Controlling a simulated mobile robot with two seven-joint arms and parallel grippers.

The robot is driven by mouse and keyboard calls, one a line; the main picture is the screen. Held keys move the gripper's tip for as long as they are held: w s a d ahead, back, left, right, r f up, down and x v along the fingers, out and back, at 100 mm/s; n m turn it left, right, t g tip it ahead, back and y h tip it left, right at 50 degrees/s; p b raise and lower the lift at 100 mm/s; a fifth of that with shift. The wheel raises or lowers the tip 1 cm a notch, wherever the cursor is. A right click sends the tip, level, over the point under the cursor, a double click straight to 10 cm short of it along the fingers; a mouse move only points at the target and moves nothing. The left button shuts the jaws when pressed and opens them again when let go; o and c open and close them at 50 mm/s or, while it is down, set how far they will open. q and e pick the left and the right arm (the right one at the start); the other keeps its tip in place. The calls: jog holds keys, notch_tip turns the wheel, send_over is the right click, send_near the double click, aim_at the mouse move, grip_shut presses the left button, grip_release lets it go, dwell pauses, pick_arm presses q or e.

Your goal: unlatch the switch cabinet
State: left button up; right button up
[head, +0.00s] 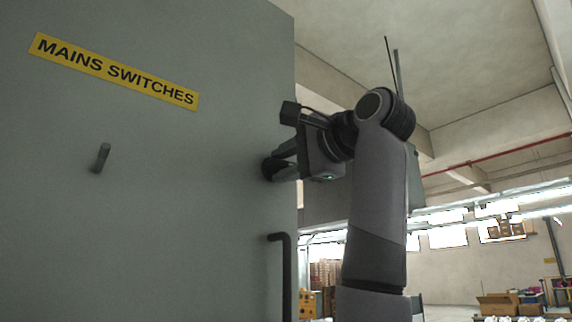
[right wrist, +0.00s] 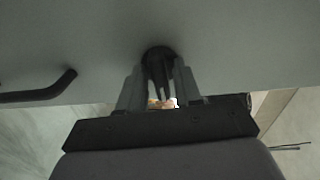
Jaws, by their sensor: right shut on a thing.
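The switch cabinet (head: 200,210) is a large grey door face with a yellow "MAINS SWITCHES" label (head: 115,70). My right gripper (head: 277,168) is at the door's right edge, shut on a dark latch with a round base. In the right wrist view the latch (right wrist: 159,62) sits between the two fingers (right wrist: 160,92), its base against the door. The fingers partly hide it, so its exact turn is hard to tell. A second small dark lever (head: 101,158) stands out of the door at left, slightly tilted. My left gripper is not in view.
A dark bar handle (head: 286,275) is fixed low at the door's right edge, below my right gripper; it also shows in the right wrist view (right wrist: 42,92). Open hall lies right of the cabinet, with cardboard boxes (head: 498,304) far back.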

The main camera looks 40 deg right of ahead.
jog(key=shift+m, duration=0.6)
jog(key=o, duration=0.7)
jog(key=shift+o, duration=0.2)
jog(key=shift+s, duration=0.1)
jog(key=s+b, duration=0.2)
jog(key=s, duration=0.5)
jog(key=shift+d, duration=0.35)
